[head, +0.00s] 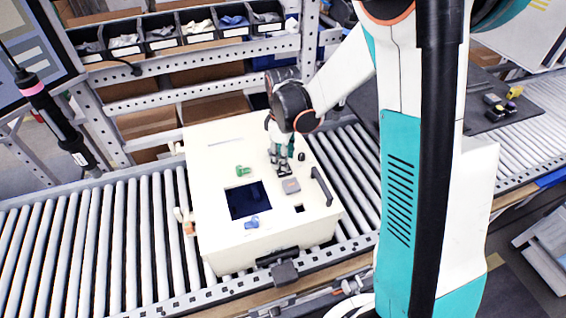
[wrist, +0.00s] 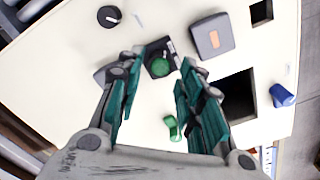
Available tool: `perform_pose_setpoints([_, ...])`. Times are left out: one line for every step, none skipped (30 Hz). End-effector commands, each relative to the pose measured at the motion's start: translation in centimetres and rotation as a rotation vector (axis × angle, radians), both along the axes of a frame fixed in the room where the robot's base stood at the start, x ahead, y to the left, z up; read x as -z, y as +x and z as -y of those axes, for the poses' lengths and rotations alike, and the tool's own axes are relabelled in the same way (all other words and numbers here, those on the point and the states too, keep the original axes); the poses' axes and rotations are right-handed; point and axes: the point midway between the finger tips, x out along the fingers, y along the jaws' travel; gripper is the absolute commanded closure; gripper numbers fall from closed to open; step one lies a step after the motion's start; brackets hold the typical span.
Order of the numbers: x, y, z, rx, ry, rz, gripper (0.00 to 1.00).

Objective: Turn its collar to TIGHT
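A dark screwdriver (head: 48,112) with pink bands hangs tilted at the left in the head view, below a thin cord. A pink band (head: 29,83) rings its upper part; I cannot tell which part is the collar, and no TIGHT mark is legible. My gripper (head: 283,155) is far to its right, low over a white box. In the wrist view my gripper (wrist: 163,57) is open. Its fingertips are on either side of a green round knob (wrist: 160,67) on a black block; I cannot tell whether they touch it. The screwdriver is outside the wrist view.
The white box (head: 215,150) stands on a roller conveyor (head: 120,230). Its top has a black dial (wrist: 109,16), a grey block (wrist: 212,37), a green piece (wrist: 172,127), a blue piece (wrist: 283,95) and a dark opening (head: 248,201). A metal rack with bins (head: 160,45) stands behind.

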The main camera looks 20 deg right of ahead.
Motion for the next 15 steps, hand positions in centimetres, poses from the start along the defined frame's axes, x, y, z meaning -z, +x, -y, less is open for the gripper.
perform_pose_setpoints([0.8,0.0,0.0,0.000,0.000,0.000,0.66])
perform_pose_setpoints([1.1,0.0,0.0,0.000,0.000,0.000,0.66])
perform_pose_setpoints([1.4,0.0,0.0,0.000,0.000,0.000,0.66])
perform_pose_setpoints([1.6,0.0,0.0,0.000,0.000,0.000,0.66])
perform_pose_setpoints([1.8,0.0,0.0,0.000,0.000,0.000,0.66])
perform_pose_setpoints([2.0,0.0,0.0,0.000,0.000,0.000,0.66])
perform_pose_setpoints([2.1,0.0,0.0,0.000,0.000,0.000,0.66])
perform_pose_setpoints([2.2,0.0,0.0,0.000,0.000,0.000,0.66])
perform_pose_setpoints([2.2,0.0,0.0,0.000,0.000,0.000,0.66])
perform_pose_setpoints([2.3,0.0,0.0,0.000,0.000,0.000,0.66])
perform_pose_setpoints([2.3,0.0,0.0,0.000,0.000,0.000,0.66])
perform_pose_setpoints([2.3,0.0,0.0,0.000,0.000,0.000,0.66])
perform_pose_setpoints([2.3,0.0,0.0,0.000,0.000,0.000,0.66])
perform_pose_setpoints([2.3,0.0,0.0,0.000,0.000,0.000,0.66])
perform_pose_setpoints([2.2,0.0,0.0,0.000,0.000,0.000,0.66])
